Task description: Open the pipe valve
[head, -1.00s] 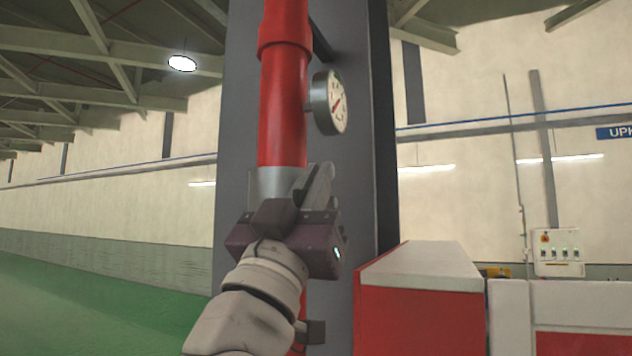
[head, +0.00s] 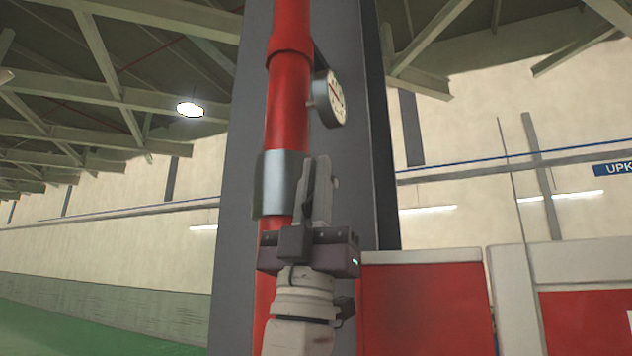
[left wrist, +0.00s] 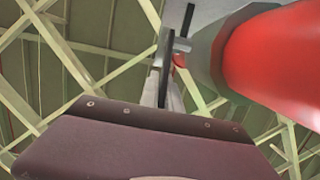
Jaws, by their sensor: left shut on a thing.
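A red vertical pipe (head: 288,100) runs up a dark grey column, with a bare grey metal valve section (head: 274,182) partway along it. My left gripper (head: 318,185) stands upright, fingers pointing up, just right of this section. It is shut on the valve handle, which its fingers mostly hide in the head view. In the left wrist view the closed fingers (left wrist: 165,75) lie beside a small grey bar and a bit of red, left of the large red pipe (left wrist: 275,58). A round white pressure gauge (head: 336,97) sits above the gripper.
The grey column (head: 350,150) stands right behind the pipe. Red and white cabinets (head: 425,310) stand low at the right. Green floor (head: 60,325) lies open at the left.

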